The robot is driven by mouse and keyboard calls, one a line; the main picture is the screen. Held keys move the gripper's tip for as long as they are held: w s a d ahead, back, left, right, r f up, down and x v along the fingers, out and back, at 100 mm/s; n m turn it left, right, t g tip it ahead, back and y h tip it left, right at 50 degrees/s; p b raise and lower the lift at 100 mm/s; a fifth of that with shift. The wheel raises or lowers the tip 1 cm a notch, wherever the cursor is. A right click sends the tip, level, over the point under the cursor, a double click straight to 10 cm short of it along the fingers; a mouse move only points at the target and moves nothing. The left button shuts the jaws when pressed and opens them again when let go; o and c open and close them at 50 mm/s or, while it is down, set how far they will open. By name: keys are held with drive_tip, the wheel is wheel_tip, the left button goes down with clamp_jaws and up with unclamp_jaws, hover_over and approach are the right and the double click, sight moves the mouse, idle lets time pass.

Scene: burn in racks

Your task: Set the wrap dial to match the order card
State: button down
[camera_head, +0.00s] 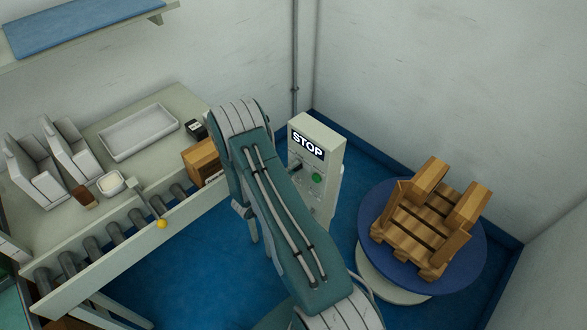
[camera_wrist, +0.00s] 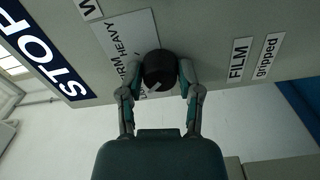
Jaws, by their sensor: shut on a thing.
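In the wrist view a round black dial (camera_wrist: 158,68) with a pale pointer mark sits on a light label plate (camera_wrist: 118,38) on the control box. The plate's words are partly hidden; "HEAVY" can be read. My gripper (camera_wrist: 159,80) is shut on the dial, one finger on each side. In the head view the grey control box (camera_head: 327,193) bears a STOP sign (camera_head: 307,145) and a green button (camera_head: 317,177). My arm hides most of my gripper there. I cannot make out an order card in either view.
A blue turntable (camera_head: 466,258) holding a wooden pallet (camera_head: 422,218) stands right of the box. Left is a roller conveyor (camera_head: 115,228) with a bench, a white tray (camera_head: 139,132) and a cardboard box (camera_head: 203,158). Blue floor (camera_head: 190,265) lies clear before the conveyor.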

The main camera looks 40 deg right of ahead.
drive_tip(key=shift+f, duration=0.1)
drive_tip(key=shift+c, duration=1.3)
unclamp_jaws()
drive_tip(key=a, duration=1.2)
drive_tip(key=shift+s, duration=0.4)
